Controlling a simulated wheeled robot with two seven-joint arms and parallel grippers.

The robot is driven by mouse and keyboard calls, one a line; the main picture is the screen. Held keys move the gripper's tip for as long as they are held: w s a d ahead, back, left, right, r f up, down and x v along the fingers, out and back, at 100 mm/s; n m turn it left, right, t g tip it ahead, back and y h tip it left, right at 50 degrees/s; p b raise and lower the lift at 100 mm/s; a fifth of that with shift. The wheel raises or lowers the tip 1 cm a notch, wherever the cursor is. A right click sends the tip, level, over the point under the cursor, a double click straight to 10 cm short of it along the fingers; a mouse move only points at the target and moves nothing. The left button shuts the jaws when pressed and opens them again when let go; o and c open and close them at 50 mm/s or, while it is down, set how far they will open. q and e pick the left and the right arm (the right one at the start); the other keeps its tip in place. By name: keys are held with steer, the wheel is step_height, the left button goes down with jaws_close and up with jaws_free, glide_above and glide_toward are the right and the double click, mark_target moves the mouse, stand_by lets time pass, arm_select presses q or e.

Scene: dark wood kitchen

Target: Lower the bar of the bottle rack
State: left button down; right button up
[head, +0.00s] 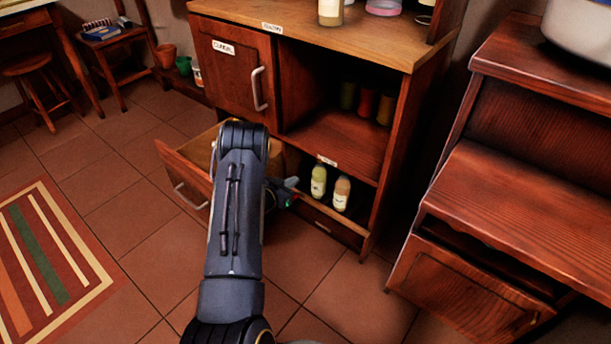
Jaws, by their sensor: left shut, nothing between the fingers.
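The bottle rack (345,226) is the low open bay at the bottom of the wooden cabinet. Two bottles stand in it, a pale yellow one (318,181) and a cream one with an orange-brown top (341,193). A low front strip runs across the bay below the bottles; I cannot tell for certain which part is the bar or how it is set. My left gripper (291,192) is shut and empty at the left end of the bay, left of the yellow bottle. My forearm hides part of it, and contact with the rack is unclear. My right gripper is not in view.
An open drawer (177,169) juts out left of my arm. A closed cabinet door (234,67) is above it. Dark jars (366,103) stand on the middle shelf. A stepped wooden unit (520,215) is at the right. The tiled floor in front is clear.

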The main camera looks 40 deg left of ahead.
arm_select(q)
step_height(320, 180, down, 12)
steer(key=a+n+b, duration=0.1)
steer(key=a+n, duration=0.1)
steer(key=shift+a+r+h, duration=0.25)
steer(key=shift+a+h, duration=0.15)
steer(key=shift+s+f+b, duration=0.1)
steer(key=shift+s+b, duration=0.05)
steer(key=shift+b, duration=0.15)
steer(key=shift+d, duration=0.1)
steer(key=r+p+v, duration=0.1)
steer(key=p+v, duration=0.2)
steer(key=v, duration=0.4)
steer(key=shift+s+a, duration=0.2)
steer(key=shift+a, duration=0.1)
